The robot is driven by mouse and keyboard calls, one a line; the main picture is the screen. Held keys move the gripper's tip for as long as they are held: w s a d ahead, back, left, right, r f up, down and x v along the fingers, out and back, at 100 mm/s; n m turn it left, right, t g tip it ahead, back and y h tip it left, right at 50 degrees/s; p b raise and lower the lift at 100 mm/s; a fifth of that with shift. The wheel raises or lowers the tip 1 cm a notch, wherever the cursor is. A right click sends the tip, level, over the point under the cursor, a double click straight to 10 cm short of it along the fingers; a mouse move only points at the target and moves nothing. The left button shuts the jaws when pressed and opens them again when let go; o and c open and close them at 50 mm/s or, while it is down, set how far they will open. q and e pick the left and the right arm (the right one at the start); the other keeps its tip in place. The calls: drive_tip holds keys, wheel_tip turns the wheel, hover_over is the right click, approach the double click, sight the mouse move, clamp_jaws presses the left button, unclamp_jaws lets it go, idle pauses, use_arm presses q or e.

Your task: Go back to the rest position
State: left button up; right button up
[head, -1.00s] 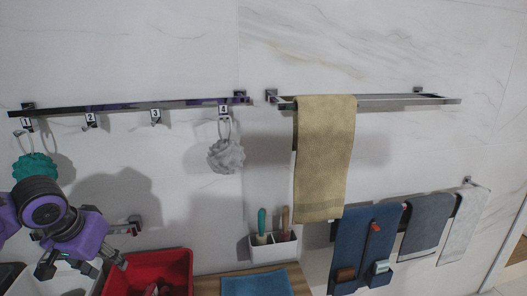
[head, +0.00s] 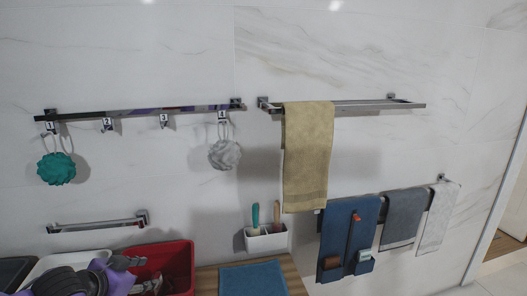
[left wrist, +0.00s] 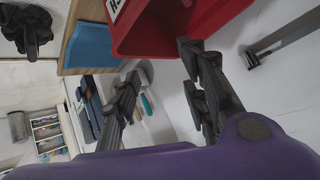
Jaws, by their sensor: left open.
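My left gripper (head: 135,272) is at the lower left of the head view, low in front of the red bin (head: 178,262), partly cut off by the bottom edge. In the left wrist view its dark fingers (left wrist: 160,88) are spread apart with nothing between them, and the red bin (left wrist: 150,45) is just beyond them. A teal bath puff (head: 56,168) hangs from hook 1 and a grey bath puff (head: 223,154) from hook 4. Hooks 2 and 3 are empty. My right gripper cannot be made out in either view.
The hook rail (head: 150,110) and a short bar (head: 97,224) are on the marble wall. A yellow towel (head: 308,155) hangs right of them. A white holder (head: 266,238) stands behind a blue cloth (head: 253,280) on the counter. The wall between the puffs is clear.

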use_arm(q)
drive_tip(key=s+d+f+n+p, duration=0.1)
drive_tip(key=s+d+f, duration=0.3)
drive_tip(key=s+f, duration=0.4)
drive_tip(key=s+d+f+n+y+p, duration=0.1)
drive_tip(key=s+d+f+n, duration=0.2)
drive_tip(key=s+f, duration=0.5)
drive_tip(key=s+d+f+n+g+p, duration=0.1)
drive_tip(key=s+d+f, duration=0.3)
drive_tip(key=s, duration=1.9)
wheel_tip(320, 180, down, 4)
drive_tip(key=shift+d+r+n+y+p, duration=0.1)
drive_tip(key=shift+d+n+y+p, duration=0.2)
drive_tip(key=shift+d+n+p, duration=0.15)
use_arm(e)
drive_tip(key=r, duration=0.4)
drive_tip(key=shift+w+a+r, duration=0.15)
drive_tip(key=shift+w+a, duration=0.05)
drive_tip(key=shift+a, duration=0.1)
use_arm(q)
drive_tip(key=shift+a, duration=0.1)
use_arm(e)
drive_tip(key=shift+w+a+r, duration=0.1)
drive_tip(key=shift+w+r, duration=0.05)
drive_tip(key=shift+w, duration=0.35)
